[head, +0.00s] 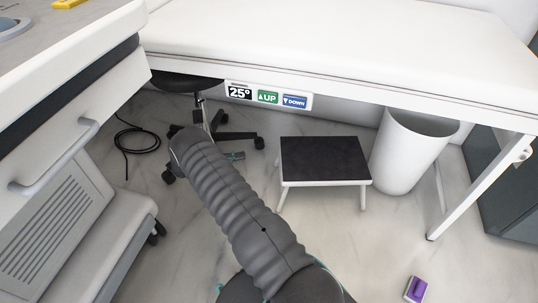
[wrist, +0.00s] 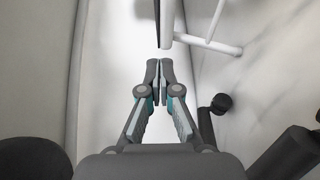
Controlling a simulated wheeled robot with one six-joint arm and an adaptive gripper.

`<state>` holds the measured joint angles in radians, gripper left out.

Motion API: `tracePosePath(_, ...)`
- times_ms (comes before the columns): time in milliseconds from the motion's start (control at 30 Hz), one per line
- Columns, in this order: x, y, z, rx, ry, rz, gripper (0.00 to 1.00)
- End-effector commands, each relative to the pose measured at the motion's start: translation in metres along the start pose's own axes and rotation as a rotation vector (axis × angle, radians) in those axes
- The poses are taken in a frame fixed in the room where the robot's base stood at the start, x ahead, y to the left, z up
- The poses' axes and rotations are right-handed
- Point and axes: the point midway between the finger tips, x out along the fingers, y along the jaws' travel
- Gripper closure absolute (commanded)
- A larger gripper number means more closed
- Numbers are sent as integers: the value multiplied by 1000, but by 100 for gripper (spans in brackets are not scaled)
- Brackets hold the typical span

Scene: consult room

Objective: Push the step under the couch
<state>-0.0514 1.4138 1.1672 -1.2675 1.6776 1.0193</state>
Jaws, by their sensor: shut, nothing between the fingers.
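The step (head: 325,160) is a low stool with a black top and white legs, upright on the floor by the couch (head: 330,40). I cannot tell how far under the couch it reaches. In the head view my gripper (head: 236,156) is mostly hidden behind my arm, low and left of the step. In the wrist view my gripper (wrist: 160,72) is shut and empty. The step's edge (wrist: 167,25) and a white leg (wrist: 213,42) show just ahead of the fingertips. I cannot tell whether they touch.
A white bin (head: 410,150) stands close right of the step, beside the couch's leg (head: 480,190). A wheeled stool (head: 185,82) and a black cable (head: 138,140) are at left, near the drawer cabinet (head: 70,120). A purple object (head: 416,289) lies on the otherwise clear front-right floor.

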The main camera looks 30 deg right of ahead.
Motion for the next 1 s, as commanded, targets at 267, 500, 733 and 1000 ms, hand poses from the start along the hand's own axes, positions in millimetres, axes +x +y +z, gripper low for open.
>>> tracePosePath(267,8,-31,3,17,28,68,100)
tracePosePath(500,36,-29,2,17,27,69,100)
tracePosePath(733,78,-26,1,18,28,68,100)
tracePosePath(1000,117,-23,12,14,31,69,100)
